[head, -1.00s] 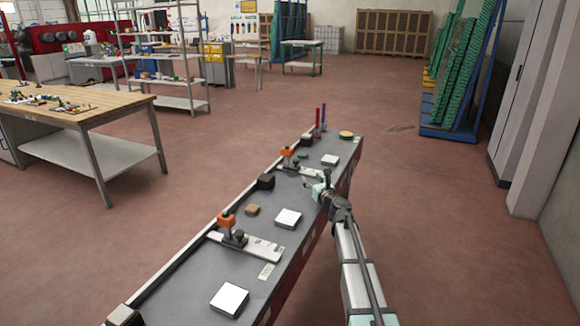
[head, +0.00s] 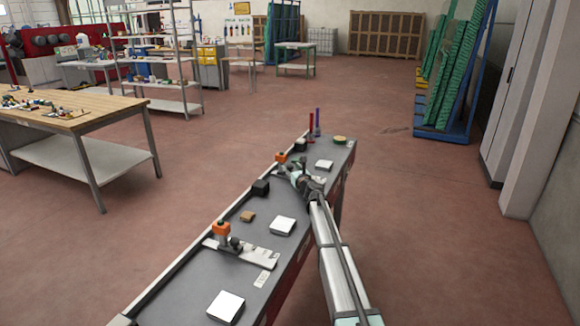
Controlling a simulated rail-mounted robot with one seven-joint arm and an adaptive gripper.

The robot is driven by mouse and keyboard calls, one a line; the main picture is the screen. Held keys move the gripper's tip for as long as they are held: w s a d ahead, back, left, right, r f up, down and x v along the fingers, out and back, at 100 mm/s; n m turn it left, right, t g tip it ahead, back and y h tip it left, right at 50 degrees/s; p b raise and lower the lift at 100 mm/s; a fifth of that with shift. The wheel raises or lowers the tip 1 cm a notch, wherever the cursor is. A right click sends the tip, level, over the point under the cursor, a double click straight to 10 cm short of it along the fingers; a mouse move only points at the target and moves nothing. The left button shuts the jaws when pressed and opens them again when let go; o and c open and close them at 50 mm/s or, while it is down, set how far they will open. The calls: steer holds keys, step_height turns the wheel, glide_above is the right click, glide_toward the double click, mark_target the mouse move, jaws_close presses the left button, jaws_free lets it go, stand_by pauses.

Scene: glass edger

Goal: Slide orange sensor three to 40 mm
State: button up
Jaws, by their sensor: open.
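Two orange sensors on dark posts show on the long dark bench in the head view. The far orange sensor (head: 282,157) is partly hidden behind my gripper, and most of its scale plate is covered. The near orange sensor (head: 221,228) stands on a pale slotted scale plate (head: 262,258) with a dark knob. I cannot read any number on either sensor. My gripper (head: 294,170) is open, low over the bench and close beside the far sensor. I cannot tell whether it touches it.
The bench (head: 190,285) also carries white blocks (head: 283,226), a black block (head: 261,187), a brown block (head: 248,217) and a yellow-topped disc (head: 340,140). Red and blue posts (head: 317,122) stand at its far end. A rail runs along its left edge.

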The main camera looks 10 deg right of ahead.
steer(key=shift+x, duration=1)
jaws_close()
steer(key=shift+s+d, duration=0.4)
steer(key=shift+d, duration=0.25)
steer(key=shift+s+d, duration=0.4)
steer(key=shift+d, duration=0.25)
jaws_free()
steer(key=v, duration=1.2)
